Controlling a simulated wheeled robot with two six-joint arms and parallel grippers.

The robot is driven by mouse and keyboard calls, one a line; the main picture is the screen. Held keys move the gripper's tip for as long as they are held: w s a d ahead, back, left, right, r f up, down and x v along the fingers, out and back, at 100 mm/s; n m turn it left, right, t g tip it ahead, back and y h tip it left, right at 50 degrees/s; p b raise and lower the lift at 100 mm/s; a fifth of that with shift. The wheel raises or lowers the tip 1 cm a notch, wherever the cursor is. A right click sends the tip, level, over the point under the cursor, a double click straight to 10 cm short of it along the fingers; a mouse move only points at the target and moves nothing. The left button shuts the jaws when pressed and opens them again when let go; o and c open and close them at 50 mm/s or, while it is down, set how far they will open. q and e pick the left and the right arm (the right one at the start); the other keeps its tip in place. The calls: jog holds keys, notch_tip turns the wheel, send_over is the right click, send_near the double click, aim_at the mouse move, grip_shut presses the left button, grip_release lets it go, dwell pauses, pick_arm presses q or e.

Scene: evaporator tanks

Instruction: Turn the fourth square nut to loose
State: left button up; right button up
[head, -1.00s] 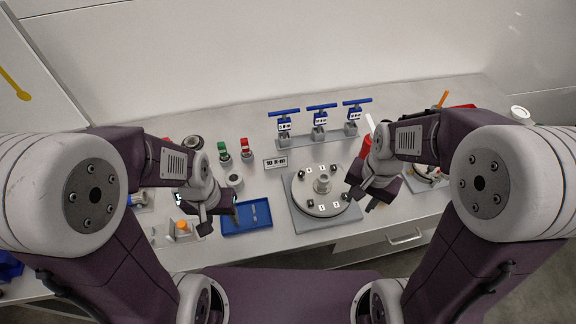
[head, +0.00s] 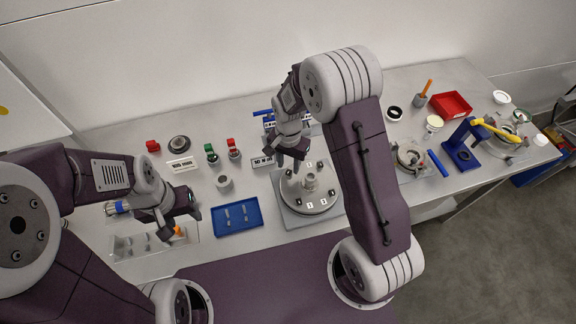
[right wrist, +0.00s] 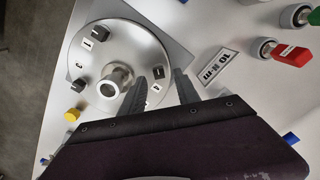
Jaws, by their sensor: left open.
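A round metal disc (head: 325,206) with a central hub (head: 310,181) lies on a grey square plate (head: 292,221). Dark square nuts with small white number labels stand around its rim. In the right wrist view, one dark nut (right wrist: 158,72) lies between the fingertips of my right gripper (right wrist: 159,78), with a label (right wrist: 154,88) too small to read surely. The fingers are apart; I cannot tell whether they touch the nut. More nuts (right wrist: 101,33) show at the disc's left. In the head view my right gripper (head: 291,160) is over the disc's back left edge. My left gripper (head: 180,222) is open and empty.
A blue tray (head: 237,226) lies left of the disc. Green and red valves (head: 212,154) stand behind it, beside a printed label plate (head: 262,162). Blue-handled valves (head: 262,114) are behind my right arm. A red bin (head: 451,104) and a blue stand (head: 462,153) are at the right.

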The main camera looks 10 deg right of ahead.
aim_at(289, 173)
jog(key=shift+f, duration=0.7)
jog(key=shift+s+f, duration=0.15)
jog(key=shift+f, duration=0.45)
grip_shut()
jog(key=shift+n, duration=0.3)
jog(key=n, duration=0.3)
jog(key=shift+n, duration=1.7)
